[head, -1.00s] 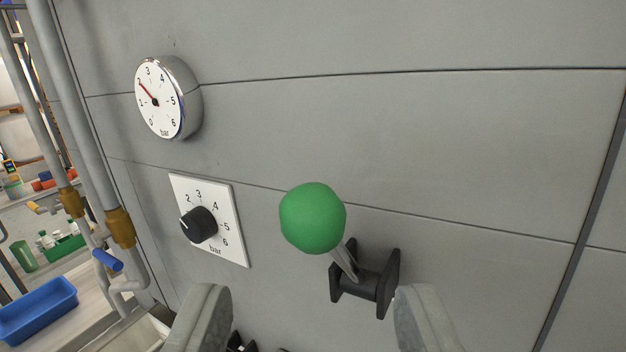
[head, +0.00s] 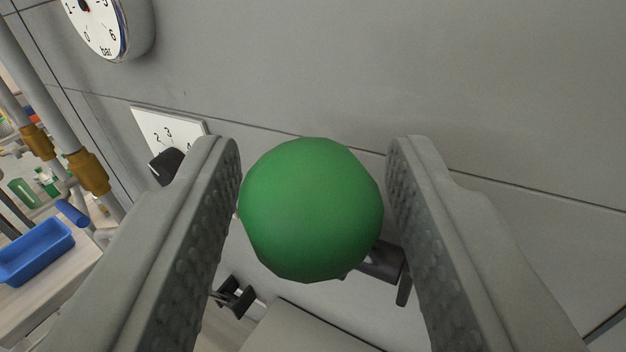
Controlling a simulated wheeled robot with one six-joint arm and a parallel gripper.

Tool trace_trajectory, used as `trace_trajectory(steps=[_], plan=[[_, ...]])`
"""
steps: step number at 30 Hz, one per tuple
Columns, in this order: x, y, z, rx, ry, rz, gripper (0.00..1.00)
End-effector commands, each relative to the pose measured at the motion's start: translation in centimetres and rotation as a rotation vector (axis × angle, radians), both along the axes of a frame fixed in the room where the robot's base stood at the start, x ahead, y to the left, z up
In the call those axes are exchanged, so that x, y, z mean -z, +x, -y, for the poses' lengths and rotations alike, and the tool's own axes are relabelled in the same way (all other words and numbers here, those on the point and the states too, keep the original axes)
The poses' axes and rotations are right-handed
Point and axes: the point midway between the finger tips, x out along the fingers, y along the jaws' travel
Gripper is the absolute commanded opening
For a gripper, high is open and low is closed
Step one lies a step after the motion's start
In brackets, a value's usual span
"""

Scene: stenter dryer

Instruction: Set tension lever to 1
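The lever's green ball knob (head: 311,210) is large in the middle of the head view, between the two fingers of my gripper (head: 314,165). The left finger is very close to the ball or touching it; a small gap shows on the right side. The gripper is open around the ball. The lever's dark bracket (head: 382,262) shows behind the ball at its lower right, on the grey wall panel. The lever's rod is mostly hidden by the ball. No scale for the lever is visible.
A pressure gauge (head: 100,25) is at the upper left. A dial plate (head: 165,130) with a black knob (head: 166,166) is partly hidden behind the left finger. A second dark bracket (head: 235,297) is lower down. Pipes (head: 60,130) and a blue tray (head: 36,252) are at the left.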

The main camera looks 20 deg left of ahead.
Motion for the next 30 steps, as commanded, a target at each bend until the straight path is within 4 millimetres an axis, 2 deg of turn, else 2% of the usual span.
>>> trace_trajectory(steps=[1, 6, 11, 21, 30], plan=[[0.0, 0.0, 0.0, 0.000, 0.000, 0.000, 0.31], [0.0, 0.0, 0.0, 0.000, 0.000, 0.000, 0.00], [-0.1, 0.2, 0.1, 0.000, 0.000, 0.000, 0.00], [-1.4, 3.1, 1.0, 0.000, 0.000, 0.001, 0.00], [-1.5, 3.4, 1.2, 0.001, 0.000, 0.000, 0.00]])
